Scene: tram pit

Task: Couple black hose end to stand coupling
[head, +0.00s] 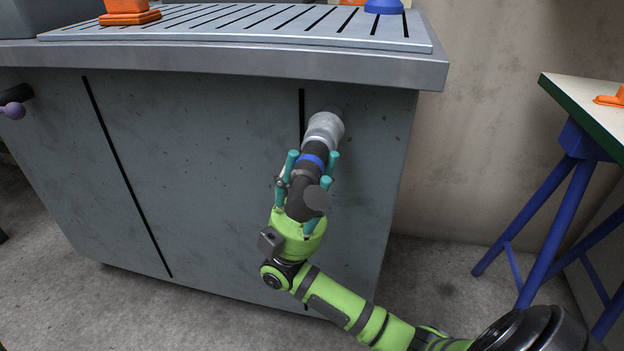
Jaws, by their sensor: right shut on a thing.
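The stand coupling (325,126) is a light grey round fitting on the front of the grey cabinet, right of its right-hand black seam. The black hose end (316,152), with a blue band, points up at the coupling and appears to meet it; I cannot tell whether it is seated. My right gripper (311,165), with teal fingers on a green arm, is shut around the hose end just below the coupling. The lower part of the hose is hidden by the gripper. My left gripper is not in view.
The cabinet (200,170) has a slotted metal top (250,25) with an overhanging edge above the coupling. Orange blocks (128,12) and a blue object (384,6) stand on it. A blue-legged table (572,180) stands at right. Bare floor (430,285) lies between.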

